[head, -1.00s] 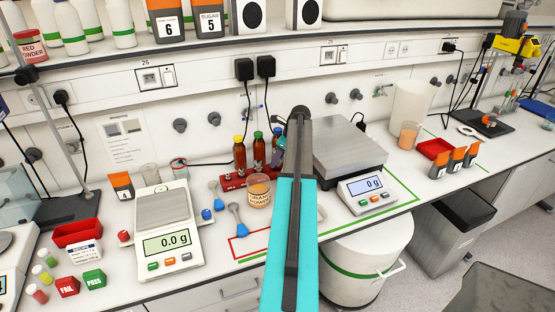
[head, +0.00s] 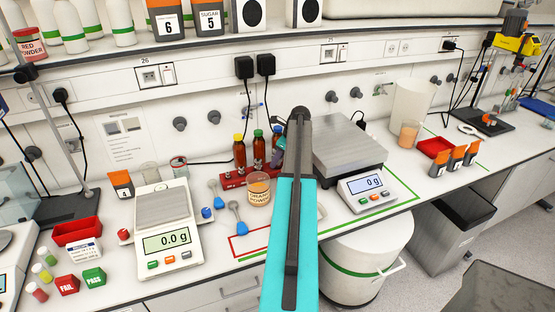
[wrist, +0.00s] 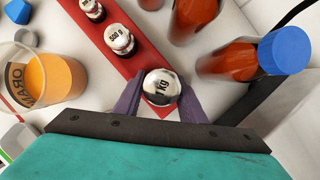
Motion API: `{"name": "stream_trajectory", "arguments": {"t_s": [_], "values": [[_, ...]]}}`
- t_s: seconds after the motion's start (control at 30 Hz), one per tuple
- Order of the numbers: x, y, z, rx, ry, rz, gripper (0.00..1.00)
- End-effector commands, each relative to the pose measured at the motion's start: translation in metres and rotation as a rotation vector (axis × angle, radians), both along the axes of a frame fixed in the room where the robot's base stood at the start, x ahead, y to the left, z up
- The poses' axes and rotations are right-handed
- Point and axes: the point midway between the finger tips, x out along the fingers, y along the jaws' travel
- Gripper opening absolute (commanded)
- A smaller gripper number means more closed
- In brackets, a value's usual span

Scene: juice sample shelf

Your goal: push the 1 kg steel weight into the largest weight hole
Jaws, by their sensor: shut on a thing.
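The 1 kg steel weight (wrist: 161,88) is a shiny round-topped piece marked "1 Kg" in the wrist view. It is at the near end of the red weight block (wrist: 118,73), in line with the smaller weights. My gripper (wrist: 160,100) is shut on it, one dark purple finger on each side. The largest hole is hidden beneath the weight, so I cannot tell how deep it sits. In the head view the red block (head: 230,184) shows left of my arm, which hides the gripper and the 1 kg weight.
The 500 g weight (wrist: 118,39) stands in the block. Brown bottles (head: 259,150) stand behind the block; a blue-capped one (wrist: 285,51) is close right of my gripper. An orange powder jar (head: 258,189) stands in front. Balances (head: 167,240) and (head: 352,150) flank the area.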

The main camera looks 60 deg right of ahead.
Motion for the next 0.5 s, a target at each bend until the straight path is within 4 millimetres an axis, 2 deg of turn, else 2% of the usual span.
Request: {"name": "stream_trajectory", "arguments": {"t_s": [0.5], "values": [[0.0003,0.0001,-0.0059,0.0,-0.001,0.001,0.0]]}}
